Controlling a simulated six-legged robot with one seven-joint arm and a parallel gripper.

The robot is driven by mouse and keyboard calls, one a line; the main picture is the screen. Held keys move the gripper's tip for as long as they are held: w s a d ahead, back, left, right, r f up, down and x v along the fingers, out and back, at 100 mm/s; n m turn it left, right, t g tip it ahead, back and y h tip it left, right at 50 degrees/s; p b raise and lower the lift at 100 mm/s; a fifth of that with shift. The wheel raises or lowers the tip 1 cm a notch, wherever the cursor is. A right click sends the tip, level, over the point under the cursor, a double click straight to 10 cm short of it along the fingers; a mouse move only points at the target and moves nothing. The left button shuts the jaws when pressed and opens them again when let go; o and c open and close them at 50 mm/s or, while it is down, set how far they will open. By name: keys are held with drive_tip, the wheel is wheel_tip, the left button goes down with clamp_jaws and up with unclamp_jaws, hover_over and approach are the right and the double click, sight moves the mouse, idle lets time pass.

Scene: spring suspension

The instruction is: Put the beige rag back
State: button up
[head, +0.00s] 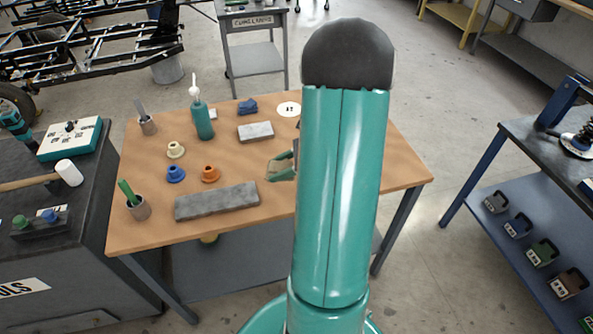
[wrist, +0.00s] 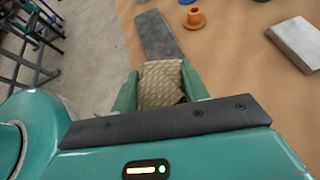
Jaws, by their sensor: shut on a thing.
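The beige rag (wrist: 161,82) shows in the wrist view as a woven, folded cloth between the two green fingers of my gripper (wrist: 160,92). My gripper is shut on it. In the head view my gripper (head: 281,168) is over the right middle part of the wooden table (head: 350,200), just left of my arm. The rag is small there and partly hidden by the fingers. I cannot tell whether the rag touches the table. My arm hides part of the table's right half.
On the table are a long grey block (head: 217,201), a smaller grey block (head: 256,132), an orange bushing (head: 210,174), a blue bushing (head: 176,174), a cream bushing (head: 176,150), a teal bottle (head: 202,120), a blue cloth (head: 247,107) and a white disc (head: 288,109). The table's right side looks clear.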

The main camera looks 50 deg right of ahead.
sight(271, 191)
drive_tip(key=shift+w+a+f+n+g+y, duration=0.2)
drive_tip(key=shift+w+f+n+g, duration=0.35)
drive_tip(key=shift+f, duration=0.9)
drive_tip(key=shift+w+a+f+n+g+y, duration=0.1)
drive_tip(key=shift+w+f+n+g+y, duration=0.15)
drive_tip(key=shift+w+f, duration=0.9)
drive_tip(key=shift+w+a+f+n+g+y, duration=0.2)
drive_tip(key=shift+f+n+g, duration=0.25)
drive_tip(key=shift+f, duration=1.35)
drive_tip(key=shift+f, duration=0.6)
drive_tip(key=o, duration=1.1)
drive_tip(key=shift+d, duration=0.15)
drive_tip(key=v, duration=1.3)
drive_tip(key=shift+s+d+r, duration=0.15)
drive_tip(key=shift+s+r, duration=0.05)
drive_tip(key=shift+s, duration=0.1)
